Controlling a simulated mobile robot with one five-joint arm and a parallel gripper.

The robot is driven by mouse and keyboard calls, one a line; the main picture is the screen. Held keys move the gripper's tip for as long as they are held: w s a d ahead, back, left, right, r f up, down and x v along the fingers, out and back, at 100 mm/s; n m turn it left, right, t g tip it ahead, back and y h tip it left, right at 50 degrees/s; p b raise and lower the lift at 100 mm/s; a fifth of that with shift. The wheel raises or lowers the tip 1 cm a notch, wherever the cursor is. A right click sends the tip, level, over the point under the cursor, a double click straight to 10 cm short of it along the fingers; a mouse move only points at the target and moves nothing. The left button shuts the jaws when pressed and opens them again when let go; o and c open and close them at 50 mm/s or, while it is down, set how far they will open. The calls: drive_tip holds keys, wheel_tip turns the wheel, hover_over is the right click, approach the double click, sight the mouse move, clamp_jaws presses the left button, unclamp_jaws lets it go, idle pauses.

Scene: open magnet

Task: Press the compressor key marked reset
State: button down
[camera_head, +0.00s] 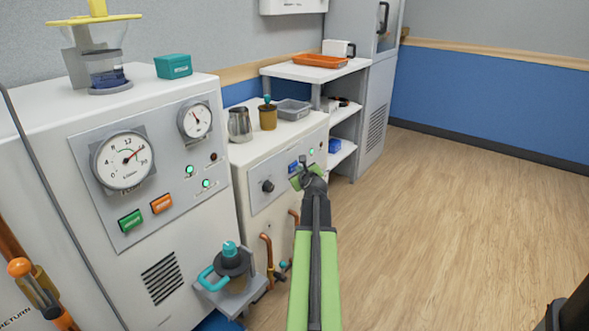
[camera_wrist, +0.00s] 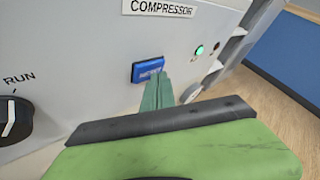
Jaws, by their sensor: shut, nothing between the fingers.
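The compressor panel has a blue key (camera_wrist: 148,71) under a label reading COMPRESSOR (camera_wrist: 160,7); the key's own lettering is partly covered and too blurred to read surely. In the head view the blue key (camera_head: 293,167) shows just above my gripper. My gripper (camera_wrist: 158,90) is shut and empty, its tips right in front of the key's lower edge; I cannot tell whether they touch it. In the head view my gripper (camera_head: 302,172) reaches the panel of the white compressor cabinet (camera_head: 270,222).
A black knob (camera_wrist: 14,118) marked RUN is left of the key, and a lit green lamp (camera_wrist: 199,51) is right of it. A larger cabinet with gauges (camera_head: 124,160) stands at left, a shelf unit (camera_head: 318,72) behind. The wooden floor (camera_head: 450,200) at right is clear.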

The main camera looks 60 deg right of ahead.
drive_tip(key=shift+s, duration=0.55)
drive_tip(key=shift+s, duration=0.15)
drive_tip(key=shift+s, duration=2.4)
